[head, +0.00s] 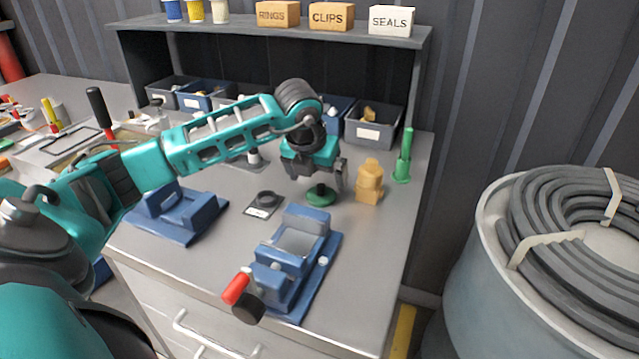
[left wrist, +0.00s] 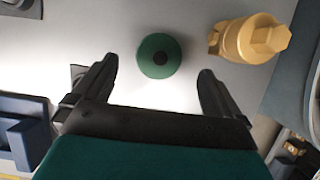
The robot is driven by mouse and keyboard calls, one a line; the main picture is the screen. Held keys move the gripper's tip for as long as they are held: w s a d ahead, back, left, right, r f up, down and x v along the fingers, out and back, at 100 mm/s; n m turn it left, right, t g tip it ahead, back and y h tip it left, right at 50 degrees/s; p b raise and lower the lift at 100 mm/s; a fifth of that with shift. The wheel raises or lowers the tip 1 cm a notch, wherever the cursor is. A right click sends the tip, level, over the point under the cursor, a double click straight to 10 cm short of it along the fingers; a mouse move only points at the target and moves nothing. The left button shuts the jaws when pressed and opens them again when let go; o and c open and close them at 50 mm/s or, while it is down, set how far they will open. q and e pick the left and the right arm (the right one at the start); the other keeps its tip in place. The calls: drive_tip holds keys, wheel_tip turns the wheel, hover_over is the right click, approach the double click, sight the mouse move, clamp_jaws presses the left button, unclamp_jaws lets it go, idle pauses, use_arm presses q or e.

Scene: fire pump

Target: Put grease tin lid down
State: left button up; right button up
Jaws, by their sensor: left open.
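The grease tin lid is a green disc with a dark knob (head: 320,196) and lies on the grey bench top. It also shows in the left wrist view (left wrist: 160,56), near the top middle, ahead of the fingertips. My left gripper (head: 327,180) is open just above the lid, and its fingers (left wrist: 155,78) stand apart on either side with a gap to the lid. I cannot tell from the head view whether a finger touches it. My right gripper is not in view.
A brass fitting (head: 369,182) and a green upright tool (head: 403,158) stand right of the lid. A blue vise (head: 290,262) with a red handle is in front. A dark ring on a plate (head: 265,203) lies left. Bins (head: 372,133) line the back.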

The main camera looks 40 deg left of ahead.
use_arm(q)
drive_tip(key=a+v, duration=0.1)
drive_tip(key=v, duration=0.7)
drive_tip(key=shift+d, duration=0.45)
